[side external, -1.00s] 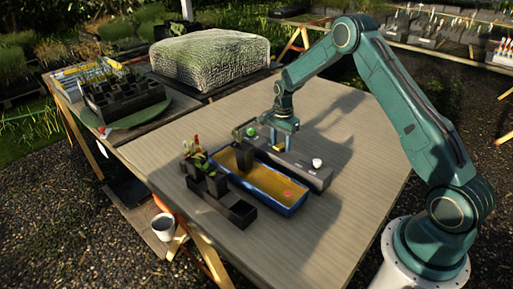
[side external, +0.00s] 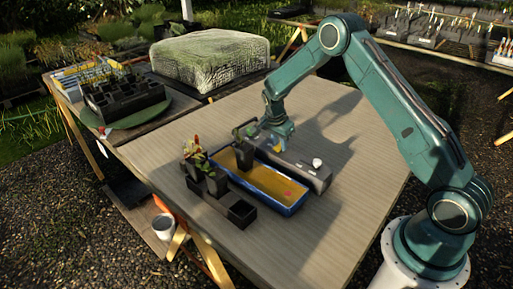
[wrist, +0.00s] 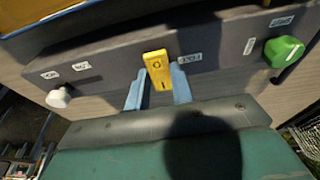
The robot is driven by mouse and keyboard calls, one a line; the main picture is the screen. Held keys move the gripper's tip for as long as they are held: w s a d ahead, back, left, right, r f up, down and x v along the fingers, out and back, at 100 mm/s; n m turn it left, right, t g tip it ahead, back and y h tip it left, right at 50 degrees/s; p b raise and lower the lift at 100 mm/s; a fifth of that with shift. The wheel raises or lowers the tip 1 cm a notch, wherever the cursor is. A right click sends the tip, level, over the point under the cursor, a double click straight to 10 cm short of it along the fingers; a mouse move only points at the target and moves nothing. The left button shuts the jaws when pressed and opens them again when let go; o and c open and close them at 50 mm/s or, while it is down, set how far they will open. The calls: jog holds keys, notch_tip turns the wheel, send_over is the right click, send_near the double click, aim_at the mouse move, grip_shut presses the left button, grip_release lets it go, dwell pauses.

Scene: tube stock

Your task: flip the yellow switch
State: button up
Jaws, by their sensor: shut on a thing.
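The yellow switch (wrist: 156,66) stands out from the middle of a long grey box (wrist: 110,72). It has a small dark mark on its face. My gripper (wrist: 158,90) has its two blue fingers on either side of the switch and is shut on it. In the side external view, my gripper (side external: 281,143) is tilted and low against the grey box (side external: 308,174). There it hides the yellow switch.
A white knob (wrist: 59,97) and a green knob (wrist: 284,51) flank the switch on the box. A blue-rimmed tray (side external: 290,209) lies alongside the box, with dark plant pots (side external: 215,183) beyond it. The table's right side is clear.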

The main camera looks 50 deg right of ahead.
jog(key=shift+a+h, duration=0.2)
jog(key=shift+h, duration=0.7)
jog(key=o, duration=1)
jog(key=v, duration=1.3)
jog(key=shift+a+r, duration=0.15)
jog(key=shift+r, duration=0.15)
jog(key=shift+r, duration=0.1)
